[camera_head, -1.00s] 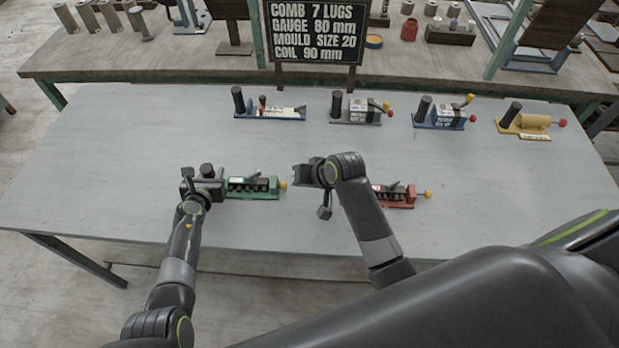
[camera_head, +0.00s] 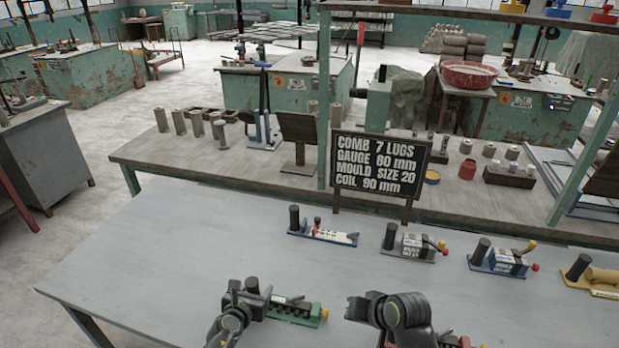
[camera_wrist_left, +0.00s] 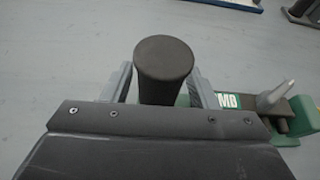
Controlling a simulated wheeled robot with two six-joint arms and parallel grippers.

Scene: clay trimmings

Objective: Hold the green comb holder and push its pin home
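The green comb holder (camera_head: 298,310) lies near the front of the grey table, with a black upright handle (camera_head: 252,285) at its left end and a yellow knob (camera_head: 324,314) at its right end. My left gripper (camera_head: 245,298) is at the handle. In the left wrist view the black handle (camera_wrist_left: 164,60) stands between the two grey fingers, which appear closed against its sides. A grey peg (camera_wrist_left: 275,97) shows on the green body there. My right gripper (camera_head: 358,309) hangs right of the yellow knob, apart from it; its finger gap is unclear.
A red holder (camera_head: 455,341) is partly hidden behind my right arm. White-blue (camera_head: 325,234), grey (camera_head: 412,246), blue (camera_head: 502,261) and yellow (camera_head: 598,279) holders stand along the back. A black sign (camera_head: 380,164) stands behind them. The table left of my left arm is clear.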

